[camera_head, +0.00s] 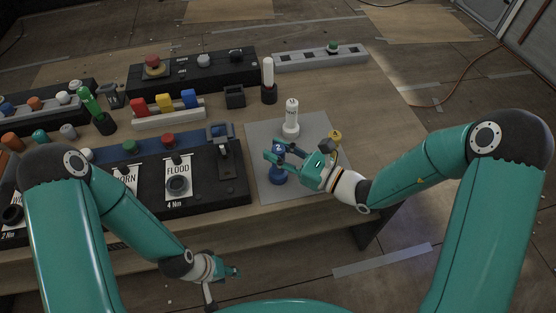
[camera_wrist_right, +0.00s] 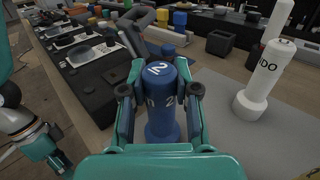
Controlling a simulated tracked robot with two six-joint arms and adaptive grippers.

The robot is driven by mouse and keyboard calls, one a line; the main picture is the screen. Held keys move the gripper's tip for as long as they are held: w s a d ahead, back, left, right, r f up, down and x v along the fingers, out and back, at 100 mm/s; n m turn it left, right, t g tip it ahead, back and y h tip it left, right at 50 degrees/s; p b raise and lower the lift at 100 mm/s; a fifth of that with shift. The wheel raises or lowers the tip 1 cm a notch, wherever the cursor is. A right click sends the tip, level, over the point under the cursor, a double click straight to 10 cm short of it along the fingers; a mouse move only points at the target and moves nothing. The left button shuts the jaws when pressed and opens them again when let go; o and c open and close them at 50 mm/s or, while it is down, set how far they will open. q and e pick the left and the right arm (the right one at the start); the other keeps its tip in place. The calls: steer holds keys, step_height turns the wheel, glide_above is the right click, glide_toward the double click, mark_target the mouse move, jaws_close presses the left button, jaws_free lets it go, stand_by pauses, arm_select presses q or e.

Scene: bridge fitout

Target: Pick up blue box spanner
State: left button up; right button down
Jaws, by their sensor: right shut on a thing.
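The blue box spanner (camera_wrist_right: 162,105) stands upright on a grey mat (camera_head: 259,145), with a rounded top bearing white marks. In the head view its lower part (camera_head: 279,179) shows beneath my fingers. My right gripper (camera_wrist_right: 160,92) is shut on it, with one finger on each side of its upper part. In the head view the right gripper (camera_head: 279,157) reaches it from the right. My left gripper (camera_head: 232,272) hangs low in front of the table's near edge, away from the spanner; its finger opening is unclear.
A white spanner-like piece (camera_head: 291,119) stands on the mat behind the blue one. A yellow piece (camera_head: 335,138) stands close to my right gripper. A black panel (camera_head: 232,187) with a clamp-like part lies left of the mat. The table's right side is clear.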

step_height(320, 180, up, 20)
steer(key=shift+p, duration=0.35)
steer(key=c, duration=1.5)
jaws_free()
jaws_close()
